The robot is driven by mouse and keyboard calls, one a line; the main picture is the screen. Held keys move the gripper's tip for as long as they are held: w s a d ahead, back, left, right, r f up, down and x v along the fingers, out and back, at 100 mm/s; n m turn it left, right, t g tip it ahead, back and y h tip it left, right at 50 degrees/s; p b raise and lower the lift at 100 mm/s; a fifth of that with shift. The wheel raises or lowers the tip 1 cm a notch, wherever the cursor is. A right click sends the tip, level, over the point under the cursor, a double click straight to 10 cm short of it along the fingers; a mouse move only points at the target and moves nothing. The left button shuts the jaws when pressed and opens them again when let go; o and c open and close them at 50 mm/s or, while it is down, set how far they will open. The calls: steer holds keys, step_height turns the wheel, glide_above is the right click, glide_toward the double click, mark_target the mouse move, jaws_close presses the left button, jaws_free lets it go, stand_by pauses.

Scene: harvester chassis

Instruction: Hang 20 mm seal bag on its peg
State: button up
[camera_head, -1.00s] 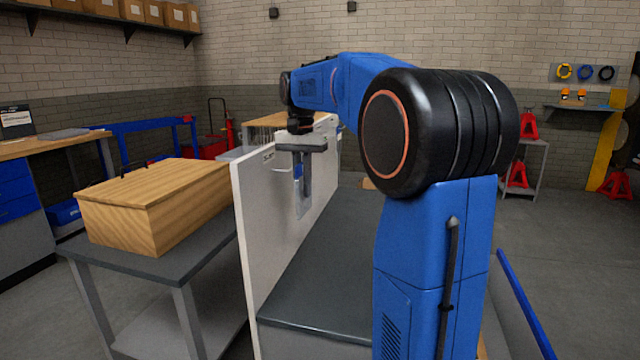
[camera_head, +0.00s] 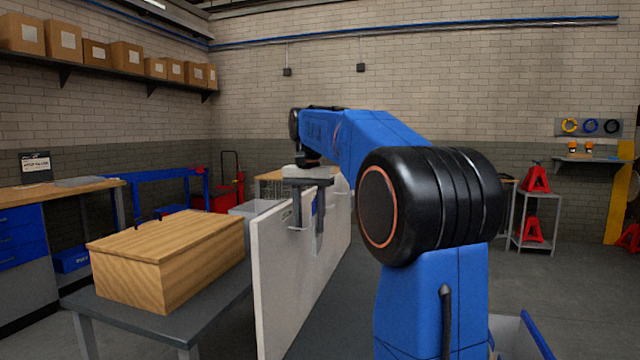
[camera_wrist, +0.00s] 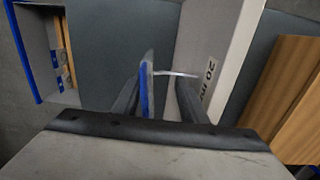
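The seal bag (camera_wrist: 147,88), clear with a blue edge, hangs edge-on between my gripper's fingers. It is close to the left finger in the wrist view and apart from the right one. My gripper (camera_wrist: 158,92) has its fingers spread, so it looks open around the bag. A thin pale wire peg (camera_wrist: 176,74) runs from the white board (camera_wrist: 222,50) to the bag's upper part, and the bag appears to be on it. A "20 mm" label (camera_wrist: 208,78) is on the board beside the peg. In the head view, my gripper (camera_head: 308,212) points down at the board (camera_head: 285,275), with the bag (camera_head: 319,235) partly hidden.
A wooden box (camera_head: 165,258) sits on a grey table (camera_head: 215,300) left of the board. A grey bin (camera_head: 250,208) and a red trolley (camera_head: 225,190) stand behind. Dark grey surface lies right of the board. Red jack stands (camera_head: 535,180) are far right.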

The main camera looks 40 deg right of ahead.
step_height(320, 180, up, 6)
steer(key=s+a+f, duration=0.1)
steer(key=s, duration=0.1)
step_height(320, 180, up, 5)
glide_above(318, 237)
steer(key=shift+s+d+r, duration=0.15)
steer(key=shift+s+r, duration=0.2)
steer(key=shift+r, duration=0.4)
steer(key=s+a+f+n+t, duration=0.3)
steer(key=s+a+f+n, duration=0.3)
steer(key=s+a+f, duration=0.8)
steer(key=s+a+f+n+t, duration=0.1)
steer(key=s+a+f+n, duration=0.1)
steer(key=s+f, duration=0.5)
steer(key=s+a+f+n+t, duration=0.1)
steer(key=s+f, duration=0.5)
steer(key=f, duration=0.9)
steer(key=shift+s+a+f+n, duration=0.15)
steer(key=shift+s+a+n, duration=0.2)
steer(key=shift+a+n, duration=0.45)
